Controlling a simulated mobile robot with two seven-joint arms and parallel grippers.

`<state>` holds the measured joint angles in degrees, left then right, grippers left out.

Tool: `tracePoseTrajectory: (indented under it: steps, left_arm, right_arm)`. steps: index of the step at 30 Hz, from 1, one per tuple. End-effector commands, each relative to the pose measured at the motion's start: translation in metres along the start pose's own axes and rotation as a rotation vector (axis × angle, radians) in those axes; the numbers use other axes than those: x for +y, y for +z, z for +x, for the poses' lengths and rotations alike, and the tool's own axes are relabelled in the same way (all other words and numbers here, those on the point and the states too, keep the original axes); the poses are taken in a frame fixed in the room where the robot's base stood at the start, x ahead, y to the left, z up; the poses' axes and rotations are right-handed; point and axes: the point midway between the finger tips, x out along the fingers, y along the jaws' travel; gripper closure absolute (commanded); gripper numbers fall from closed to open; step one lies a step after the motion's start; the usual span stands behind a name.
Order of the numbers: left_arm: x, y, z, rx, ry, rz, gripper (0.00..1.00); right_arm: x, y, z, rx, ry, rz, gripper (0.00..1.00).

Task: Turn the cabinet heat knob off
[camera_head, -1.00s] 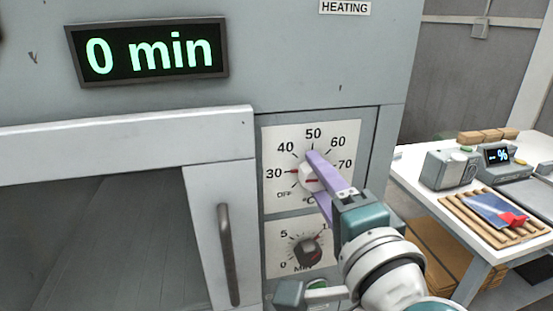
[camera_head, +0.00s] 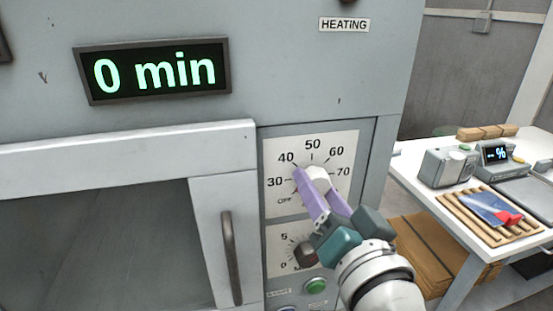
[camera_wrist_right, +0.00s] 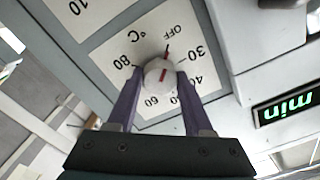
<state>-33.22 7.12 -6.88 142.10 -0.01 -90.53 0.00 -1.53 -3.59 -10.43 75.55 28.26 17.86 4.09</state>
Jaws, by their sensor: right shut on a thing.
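The heat knob (camera_head: 318,178) is a pale round knob on a white dial plate (camera_head: 345,150) marked OFF and 30 to 80 °C. My right gripper (camera_head: 325,190) is shut on it, with one purple finger on each side. In the right wrist view the knob (camera_wrist_right: 158,73) sits between both fingertips. Its red pointer line aims close to the OFF label. In the head view the fingers hide most of the pointer. My left gripper is not in view.
A timer knob (camera_head: 306,254) and a green button (camera_head: 316,285) sit below the dial, close under my gripper. The cabinet door handle (camera_head: 231,258) is to the left. The display (camera_head: 152,71) reads 0 min. A table (camera_head: 450,225) with devices stands right.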

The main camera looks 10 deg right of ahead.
Motion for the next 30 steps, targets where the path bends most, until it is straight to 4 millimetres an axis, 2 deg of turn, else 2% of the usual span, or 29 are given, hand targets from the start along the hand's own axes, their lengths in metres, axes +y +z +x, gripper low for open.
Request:
tracePoseTrajectory:
  steps: [20, 21, 28, 30]
  left_arm:
    - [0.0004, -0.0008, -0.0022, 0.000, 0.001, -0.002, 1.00]
    - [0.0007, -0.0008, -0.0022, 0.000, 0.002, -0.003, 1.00]
    - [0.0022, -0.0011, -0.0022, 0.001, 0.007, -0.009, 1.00]
    - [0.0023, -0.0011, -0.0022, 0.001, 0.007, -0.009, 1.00]
  right_arm:
    - [-0.0004, -0.0005, 0.0002, 0.002, -0.001, -0.069, 1.00]
    - [-0.0004, -0.0005, 0.0001, 0.002, -0.001, -0.069, 0.48]
    - [-0.0002, -0.0003, 0.0001, 0.001, 0.000, -0.067, 0.22]
    - [-0.0002, -0.0003, 0.0001, 0.001, 0.000, -0.067, 0.19]
